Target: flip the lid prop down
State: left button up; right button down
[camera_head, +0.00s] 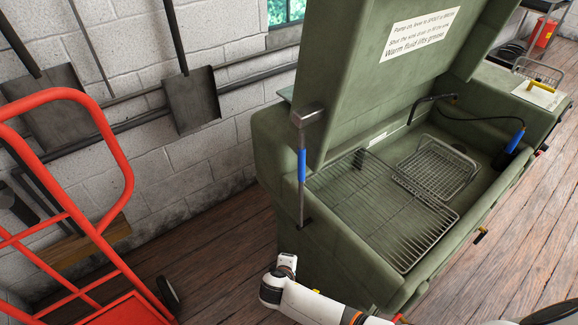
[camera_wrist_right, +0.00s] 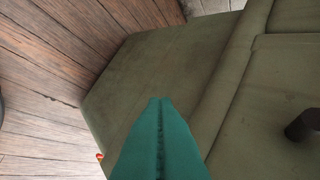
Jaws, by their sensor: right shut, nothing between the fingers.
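The green parts washer's lid (camera_head: 375,75) stands raised, with a printed label on its inner face. The lid prop (camera_head: 301,190) is an upright metal rod with a blue sleeve at the washer's near left corner. Its top meets a grey bracket (camera_head: 307,114) at the lid's edge, and its foot is at the tank rim. My right arm reaches in low in front of the washer, below the prop; its fingers cannot be made out in the head view. In the right wrist view my right gripper (camera_wrist_right: 160,103) is shut and empty, with green washer panels behind it. My left gripper is not in view.
The open tank holds a wire rack (camera_head: 375,205), a wire basket (camera_head: 437,167), a black spout and a blue-handled brush (camera_head: 516,140). A red hand truck (camera_head: 125,180) stands at left, before a wall with hanging shovels.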

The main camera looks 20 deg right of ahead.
jog(key=w+a+r+t+h, duration=0.1)
jog(key=w+a+r+t, duration=0.15)
jog(key=r, duration=0.45)
jog(key=w+a+r+t+h, duration=0.1)
jog(key=w+r, duration=0.3)
jog(key=r, duration=0.3)
notch_tip(320, 180, up, 18)
jog(key=s+a+m+t+h, duration=0.1)
jog(key=a+t+h, duration=0.1)
jog(key=t+h, duration=0.1)
jog(key=shift+s+a+r+m+h, duration=0.15)
jog(key=shift+s+a+m+h, duration=0.2)
jog(key=shift+h, duration=0.35)
jog(key=p, duration=0.6)
send_over(301, 187)
jog(key=a, duration=0.3)
jog(key=shift+w+d, duration=0.25)
jog(key=shift+w, duration=0.15)
